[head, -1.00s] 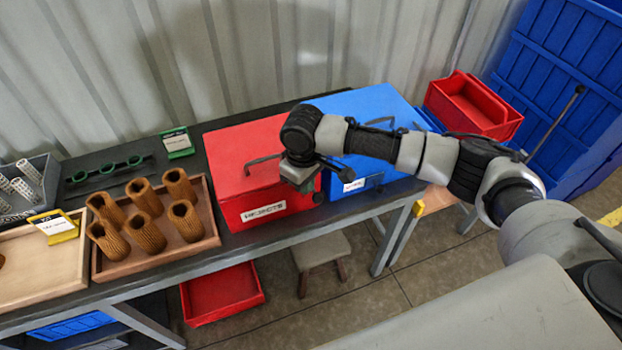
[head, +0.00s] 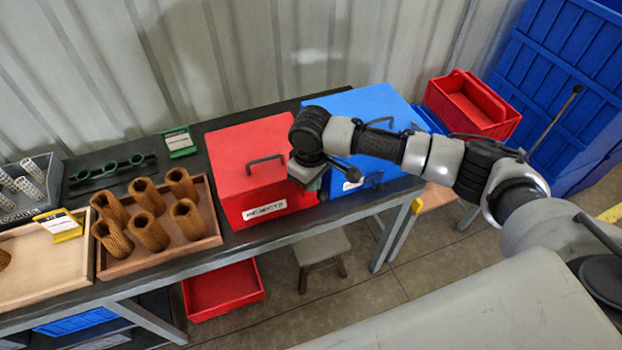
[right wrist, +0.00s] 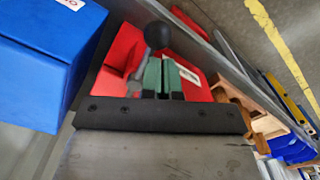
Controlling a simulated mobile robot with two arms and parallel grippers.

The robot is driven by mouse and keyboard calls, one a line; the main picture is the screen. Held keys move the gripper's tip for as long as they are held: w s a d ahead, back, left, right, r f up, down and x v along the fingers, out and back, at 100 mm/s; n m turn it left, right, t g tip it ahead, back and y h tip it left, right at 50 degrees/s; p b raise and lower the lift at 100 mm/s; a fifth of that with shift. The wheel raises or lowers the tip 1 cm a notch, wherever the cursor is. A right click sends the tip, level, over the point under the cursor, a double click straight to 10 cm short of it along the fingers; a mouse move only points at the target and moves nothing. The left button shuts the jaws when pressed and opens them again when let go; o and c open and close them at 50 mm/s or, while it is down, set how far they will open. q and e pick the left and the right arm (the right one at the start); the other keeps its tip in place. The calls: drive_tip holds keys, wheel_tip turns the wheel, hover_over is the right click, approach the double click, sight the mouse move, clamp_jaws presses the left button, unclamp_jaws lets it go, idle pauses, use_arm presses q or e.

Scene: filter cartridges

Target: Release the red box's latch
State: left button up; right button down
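The red box (head: 250,170) stands on the dark bench with its lid down, a black handle on top and a white label on its front. A round black knob (head: 323,195), which looks like the end of its latch, shows at its right front side; the right wrist view shows the knob (right wrist: 157,35) just beyond the fingertips. My right gripper (head: 314,184) points down at the box's right side. Its green fingers (right wrist: 162,76) are close together with nothing visible between them. Whether they touch the knob is unclear. My left gripper is out of view.
A blue box (head: 372,115) stands close on the right of the red box, leaving little room between. A wooden tray (head: 215,235) with several brown cartridges is on the left. A stool (head: 322,245) and a red bin (head: 225,290) are below the bench.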

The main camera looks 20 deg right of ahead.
drive_tip(key=shift+s+d+f, duration=0.1)
drive_tip(key=shift+d+p, duration=0.6)
drive_tip(key=shift+p, duration=0.05)
drive_tip(key=shift+f, duration=0.15)
drive_tip(key=shift+d, duration=0.15)
